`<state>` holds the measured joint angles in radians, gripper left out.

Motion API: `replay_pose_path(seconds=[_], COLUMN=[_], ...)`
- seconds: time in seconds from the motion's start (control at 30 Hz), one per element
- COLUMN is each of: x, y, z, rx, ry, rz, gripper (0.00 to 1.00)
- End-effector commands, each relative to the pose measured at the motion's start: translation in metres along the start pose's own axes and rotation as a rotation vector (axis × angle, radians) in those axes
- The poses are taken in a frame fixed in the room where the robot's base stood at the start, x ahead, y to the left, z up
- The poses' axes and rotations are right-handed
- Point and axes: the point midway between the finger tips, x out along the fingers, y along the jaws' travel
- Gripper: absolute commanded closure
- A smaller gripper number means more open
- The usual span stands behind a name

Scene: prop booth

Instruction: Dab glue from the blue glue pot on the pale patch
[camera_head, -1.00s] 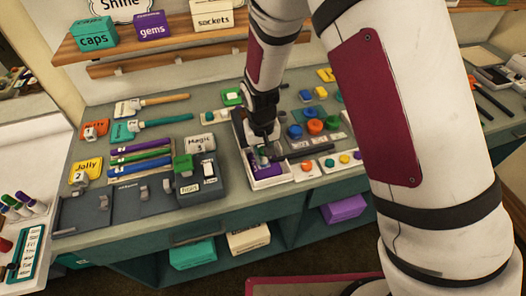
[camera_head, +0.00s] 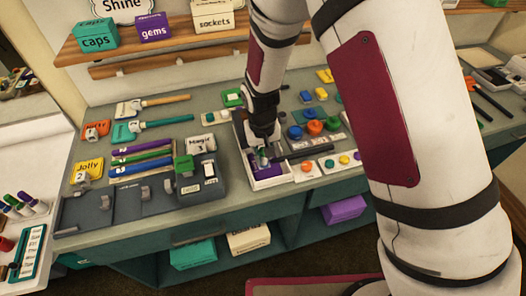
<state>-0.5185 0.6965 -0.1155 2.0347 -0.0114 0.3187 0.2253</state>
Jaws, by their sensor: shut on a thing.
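My gripper (camera_head: 264,148) points down over a white open tray (camera_head: 270,183) near the bench's front edge. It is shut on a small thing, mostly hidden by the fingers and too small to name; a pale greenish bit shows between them. A purple item (camera_head: 265,171) lies in the tray below the fingertips. A round blue pot (camera_head: 295,132), which looks like the blue glue pot, stands right of my gripper, beside an orange pot (camera_head: 314,127) and a green one. I cannot make out the pale patch for certain.
A dark bar (camera_head: 305,151) and cards with coloured knobs (camera_head: 327,163) lie right of the tray. A grey unit with a green block (camera_head: 184,164) stands to its left, with several coloured rods (camera_head: 140,158) beyond. My arm covers the bench's right part.

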Motion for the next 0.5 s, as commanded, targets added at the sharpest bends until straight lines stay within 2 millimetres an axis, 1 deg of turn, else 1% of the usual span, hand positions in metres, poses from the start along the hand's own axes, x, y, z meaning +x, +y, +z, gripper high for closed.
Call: replay_pose_path(seconds=[0.5], x=[0.003], y=[-0.001], z=[-0.011], rx=[0.000], ry=[0.001], rz=[0.000], gripper=[1.00])
